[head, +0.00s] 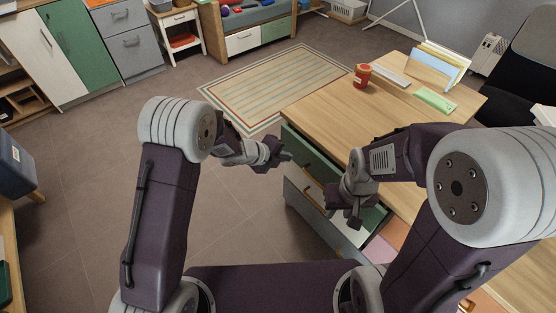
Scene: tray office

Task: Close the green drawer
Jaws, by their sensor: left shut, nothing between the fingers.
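The green drawer (298,150) is at the top of the drawer stack under the near side of the wooden desk. My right gripper and wrist cover part of its front, and how far it stands out is hard to tell. My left gripper (286,157) is shut and empty, beside the left end of the green drawer. I cannot tell whether it touches the drawer. My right gripper (346,220) points down in front of the drawer stack. Its fingers are dark and small here, so I cannot tell whether they are open.
The wooden desk (330,115) carries a red jar (362,76), a keyboard (393,76), a green item (435,101) and a file holder (432,68). A white drawer (330,228) lies below the green one. Open floor (240,220) lies left of the desk, with a striped rug (275,85) behind.

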